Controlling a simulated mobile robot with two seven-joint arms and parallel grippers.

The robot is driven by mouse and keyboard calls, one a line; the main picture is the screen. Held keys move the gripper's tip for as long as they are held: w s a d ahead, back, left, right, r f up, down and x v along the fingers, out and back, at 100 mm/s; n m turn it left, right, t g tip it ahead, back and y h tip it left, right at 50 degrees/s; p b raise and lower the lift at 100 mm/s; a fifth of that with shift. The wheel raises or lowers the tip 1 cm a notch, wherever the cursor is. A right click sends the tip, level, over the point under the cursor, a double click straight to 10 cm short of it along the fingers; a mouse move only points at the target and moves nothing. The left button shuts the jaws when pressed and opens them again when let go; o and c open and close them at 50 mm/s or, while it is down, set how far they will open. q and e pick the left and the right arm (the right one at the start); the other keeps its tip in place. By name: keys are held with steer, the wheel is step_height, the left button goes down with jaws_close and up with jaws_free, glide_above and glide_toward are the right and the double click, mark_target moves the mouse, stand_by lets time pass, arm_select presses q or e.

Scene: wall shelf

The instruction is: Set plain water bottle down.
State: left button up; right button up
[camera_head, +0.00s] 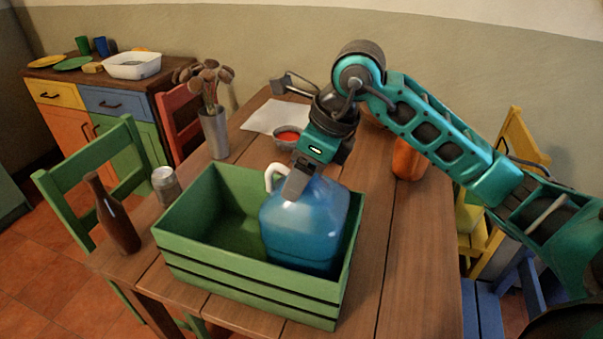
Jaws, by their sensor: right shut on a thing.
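The plain water bottle (310,230) is a large blue jug with a white handle (274,178). It stands about upright inside the right part of a green slatted crate (190,262) on the wooden table. The crate's walls hide its base, so I cannot tell if it touches the crate floor. My right gripper (297,184) comes down from above and is shut on the top of the bottle beside the handle. The fingers hide the bottle's neck. My left gripper is not in view.
The crate's left part is empty. Left of it stand a brown bottle (112,217) and a can (166,186). Behind are a vase of flowers (214,132), a bowl of red food (287,137) and white paper (268,117). An orange cup (408,160) stands right. The table's right front is clear.

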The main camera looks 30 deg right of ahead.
steer(key=shift+f, duration=0.2)
steer(key=o, duration=1.5)
steer(key=v, duration=1.2)
steer(key=shift+r+p, duration=0.1)
steer(key=shift+p, duration=0.3)
